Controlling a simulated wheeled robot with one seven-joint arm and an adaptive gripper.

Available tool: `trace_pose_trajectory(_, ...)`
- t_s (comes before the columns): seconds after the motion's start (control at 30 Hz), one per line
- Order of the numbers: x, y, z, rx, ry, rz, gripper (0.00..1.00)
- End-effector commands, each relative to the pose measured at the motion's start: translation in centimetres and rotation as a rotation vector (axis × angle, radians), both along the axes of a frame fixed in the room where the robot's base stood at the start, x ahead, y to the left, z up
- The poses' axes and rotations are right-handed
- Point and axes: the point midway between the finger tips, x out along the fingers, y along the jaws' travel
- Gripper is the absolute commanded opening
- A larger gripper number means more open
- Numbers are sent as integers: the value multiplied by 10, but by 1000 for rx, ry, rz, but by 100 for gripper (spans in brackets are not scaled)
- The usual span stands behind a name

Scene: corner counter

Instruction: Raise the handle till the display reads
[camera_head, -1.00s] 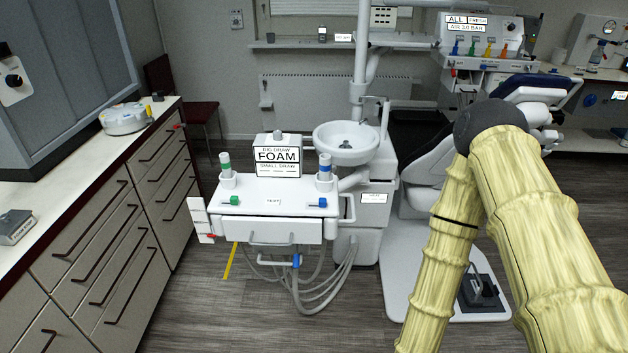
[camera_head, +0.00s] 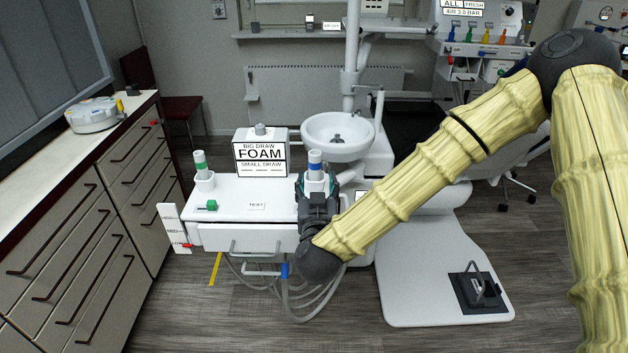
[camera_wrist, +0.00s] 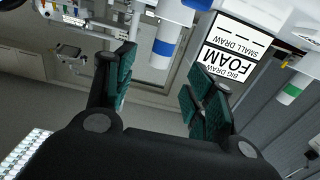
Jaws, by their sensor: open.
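A white handle with a blue band (camera_head: 315,165) stands upright in a holder at the right of the white dental tray unit (camera_head: 235,190); the wrist view shows it too (camera_wrist: 163,48). A similar handle with a green band (camera_head: 201,165) stands at the left, and it also shows in the wrist view (camera_wrist: 292,90). The display box (camera_head: 260,150) reads BIG DRAW, FOAM, SMALL DRAW; its face also shows in the wrist view (camera_wrist: 230,60). My gripper (camera_head: 316,187) is open at the blue-banded handle, its fingers (camera_wrist: 160,80) on either side; contact cannot be told.
A white scale (camera_head: 172,226) with a red marker near its bottom hangs at the unit's left. A green knob (camera_head: 207,206) sits on the front. The basin (camera_head: 338,136) is close behind. Hoses hang below. A drawer cabinet (camera_head: 90,230) stands left.

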Motion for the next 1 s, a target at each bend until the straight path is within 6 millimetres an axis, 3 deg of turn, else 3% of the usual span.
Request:
trace_pose_trajectory(0.27, 17, 8, 11, 1, -20, -2, 54)
trace_pose_trajectory(0.7, 81, 8, 10, 0, -19, -2, 54)
trace_pose_trajectory(1.0, 107, 6, 9, 0, -17, -2, 54)
